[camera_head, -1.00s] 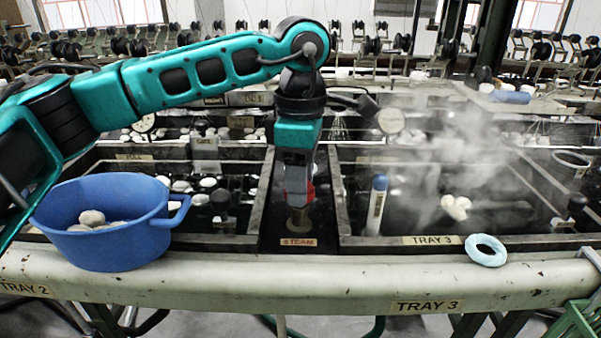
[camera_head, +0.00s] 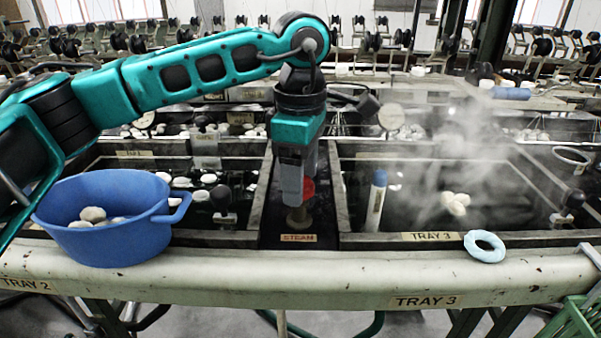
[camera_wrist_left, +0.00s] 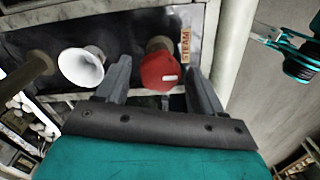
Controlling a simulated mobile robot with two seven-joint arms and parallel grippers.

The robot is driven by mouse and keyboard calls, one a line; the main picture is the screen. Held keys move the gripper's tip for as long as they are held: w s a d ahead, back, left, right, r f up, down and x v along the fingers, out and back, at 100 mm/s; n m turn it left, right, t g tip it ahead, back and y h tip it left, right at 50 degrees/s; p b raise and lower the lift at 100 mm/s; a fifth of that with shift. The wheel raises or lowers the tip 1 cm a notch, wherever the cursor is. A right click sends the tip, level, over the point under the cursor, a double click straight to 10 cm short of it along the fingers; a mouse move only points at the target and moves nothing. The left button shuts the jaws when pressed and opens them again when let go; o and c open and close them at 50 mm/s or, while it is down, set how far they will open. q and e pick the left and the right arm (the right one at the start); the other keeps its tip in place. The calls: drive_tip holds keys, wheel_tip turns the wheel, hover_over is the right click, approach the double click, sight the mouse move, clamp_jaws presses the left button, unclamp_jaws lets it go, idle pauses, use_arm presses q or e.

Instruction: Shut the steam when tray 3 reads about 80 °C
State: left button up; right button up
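The red steam valve knob (camera_head: 308,189) stands on a brass stem above the STEAM label (camera_head: 298,238), between two basins. My left gripper (camera_head: 298,198) points down at it with fingers apart. In the left wrist view the red knob (camera_wrist_left: 159,71) lies ahead of the gap between the open fingers (camera_wrist_left: 160,85); I see no grip on it. Tray 3 (camera_head: 432,237) is the dark basin on the right, with white cocoons (camera_head: 456,203) and steam over it. A blue-topped white thermometer (camera_head: 377,202) stands at its left side; its reading is too small to tell.
A blue basket (camera_head: 105,245) with cocoons sits on the front ledge at left. A light blue ring (camera_head: 485,246) lies on the ledge at right. A round dial (camera_head: 391,117) stands behind tray 3. A white funnel-shaped piece (camera_wrist_left: 82,67) is beside the knob.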

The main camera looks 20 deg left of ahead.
use_arm(q)
drive_tip(key=shift+o, duration=0.3)
wheel_tip(320, 180, up, 13)
drive_tip(key=p, duration=0.2)
drive_tip(key=shift+p, duration=0.35)
